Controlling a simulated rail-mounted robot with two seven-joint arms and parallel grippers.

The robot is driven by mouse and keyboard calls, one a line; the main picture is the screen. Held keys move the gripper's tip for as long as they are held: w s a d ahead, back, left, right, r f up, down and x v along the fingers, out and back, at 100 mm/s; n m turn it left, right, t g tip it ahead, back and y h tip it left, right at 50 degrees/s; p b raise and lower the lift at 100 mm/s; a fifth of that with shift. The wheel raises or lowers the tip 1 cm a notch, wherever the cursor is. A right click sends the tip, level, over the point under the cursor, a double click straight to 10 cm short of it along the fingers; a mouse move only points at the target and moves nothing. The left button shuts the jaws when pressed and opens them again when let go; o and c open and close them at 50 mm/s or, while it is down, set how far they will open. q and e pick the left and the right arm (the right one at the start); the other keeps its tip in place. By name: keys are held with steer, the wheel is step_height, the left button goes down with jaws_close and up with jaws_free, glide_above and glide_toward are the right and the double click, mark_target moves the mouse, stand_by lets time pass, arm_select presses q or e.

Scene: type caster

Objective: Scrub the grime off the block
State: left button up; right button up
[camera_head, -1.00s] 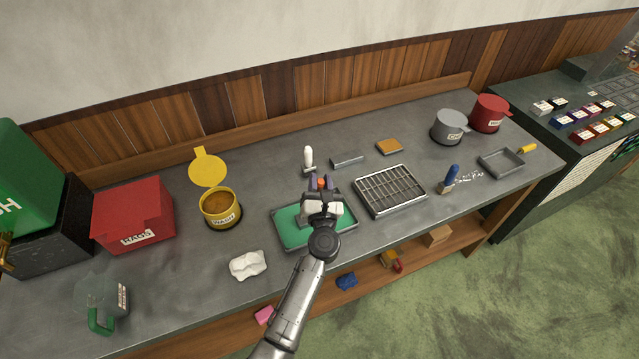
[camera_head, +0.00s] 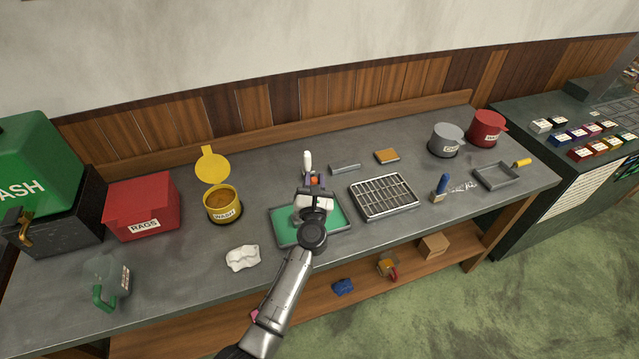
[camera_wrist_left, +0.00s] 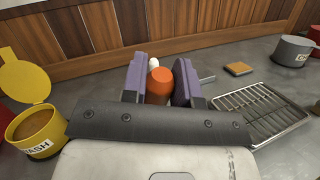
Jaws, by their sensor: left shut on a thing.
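My left gripper (camera_head: 314,181) is over the far part of the green-lined tray (camera_head: 288,232). In the left wrist view its purple fingers (camera_wrist_left: 160,88) are closed on an orange rounded thing (camera_wrist_left: 159,84), perhaps a tool handle. The lower end of that thing is hidden behind the gripper, so I cannot tell what it touches. I cannot make out a grimy block; the gripper and wrist cover part of the tray. A grey bar (camera_head: 345,168) lies behind the tray. My right gripper is not in view.
A white-handled tool (camera_head: 307,160) stands just beyond the gripper. A wire rack (camera_head: 384,196) is right of the tray. The yellow wash pot (camera_head: 223,206), red rags box (camera_head: 142,206) and white crumpled rag (camera_head: 242,258) are left. A blue-handled brush (camera_head: 441,186) stands farther right.

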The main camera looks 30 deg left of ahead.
arm_select(q)
steer(key=shift+a+f+b, duration=0.3)
steer(key=shift+f+b, duration=0.3)
steer(key=shift+f, duration=0.15)
steer(key=shift+s+a+f+b, duration=1.05)
steer(key=shift+s+f+b, duration=0.4)
steer(key=shift+f, duration=1.5)
steer(key=w+r, duration=0.1)
steer(key=w+d+r+p, duration=0.1)
steer(key=r, duration=0.1)
steer(key=w+d+r+p, duration=0.1)
steer(key=r, duration=0.1)
steer(key=shift+d, duration=0.2)
steer(key=shift+r+p, duration=1.45)
steer(key=shift+p, duration=0.05)
